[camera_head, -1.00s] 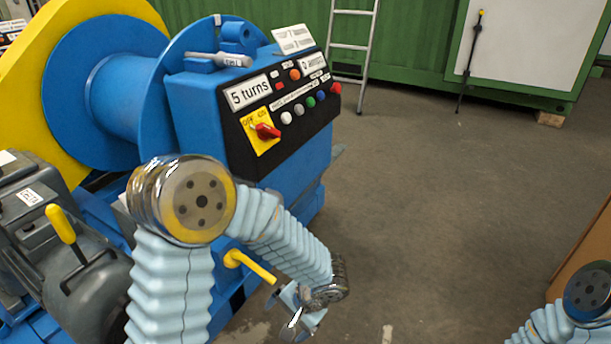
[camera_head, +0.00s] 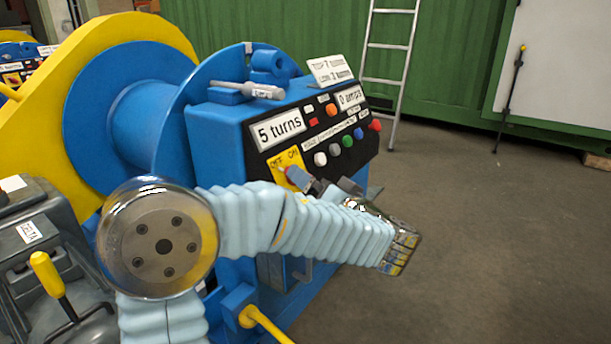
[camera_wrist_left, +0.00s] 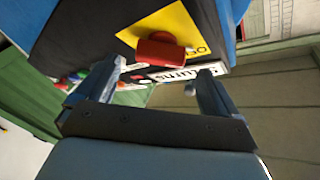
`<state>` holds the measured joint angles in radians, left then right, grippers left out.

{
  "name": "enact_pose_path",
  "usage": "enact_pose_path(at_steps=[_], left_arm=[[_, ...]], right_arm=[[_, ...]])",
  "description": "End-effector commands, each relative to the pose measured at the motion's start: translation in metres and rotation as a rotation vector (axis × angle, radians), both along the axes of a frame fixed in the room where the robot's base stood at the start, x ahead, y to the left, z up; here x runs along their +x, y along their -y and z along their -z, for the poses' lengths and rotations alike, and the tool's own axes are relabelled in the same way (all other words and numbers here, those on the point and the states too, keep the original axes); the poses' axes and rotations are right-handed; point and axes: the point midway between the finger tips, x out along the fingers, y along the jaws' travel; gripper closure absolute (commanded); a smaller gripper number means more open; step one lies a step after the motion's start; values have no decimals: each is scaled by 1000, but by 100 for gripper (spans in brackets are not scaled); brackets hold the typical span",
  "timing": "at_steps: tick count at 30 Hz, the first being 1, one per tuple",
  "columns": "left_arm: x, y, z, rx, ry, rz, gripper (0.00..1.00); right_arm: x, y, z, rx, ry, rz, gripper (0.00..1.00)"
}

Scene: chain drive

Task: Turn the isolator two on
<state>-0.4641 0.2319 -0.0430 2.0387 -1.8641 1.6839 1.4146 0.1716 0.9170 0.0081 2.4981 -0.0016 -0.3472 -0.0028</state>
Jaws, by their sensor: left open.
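The blue winch's control panel has a yellow isolator plate (camera_head: 285,160) marked OFF and ON. Its red switch handle (camera_wrist_left: 160,52) shows on the yellow plate (camera_wrist_left: 166,24) in the left wrist view, with a lettered OFF mark at its right end. In the head view my left gripper covers the handle. My left gripper (camera_head: 322,182) is close in front of the plate, open and empty. In the left wrist view its fingers (camera_wrist_left: 163,75) stand wide apart to either side of the handle, and the handle appears just beyond the tips. I cannot tell contact. My right gripper is not in view.
Coloured buttons (camera_head: 347,140) sit right of the plate on the same panel. A yellow-handled lever (camera_head: 47,273) stands lower left. A ladder (camera_head: 391,60) leans behind. The floor to the right is clear.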

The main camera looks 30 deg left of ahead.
Motion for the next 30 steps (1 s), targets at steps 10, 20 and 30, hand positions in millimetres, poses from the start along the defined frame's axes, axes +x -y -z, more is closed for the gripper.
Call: enact_pose_path(at_steps=[10, 20, 30], left_arm=[[19, -35, 0, 0, -2, -1, 5], [20, -36, 1, 0, -2, -1, 15], [19, -36, 1, 0, -2, 0, 61]], right_arm=[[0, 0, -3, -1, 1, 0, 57], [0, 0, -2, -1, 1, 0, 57], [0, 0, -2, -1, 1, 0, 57]])
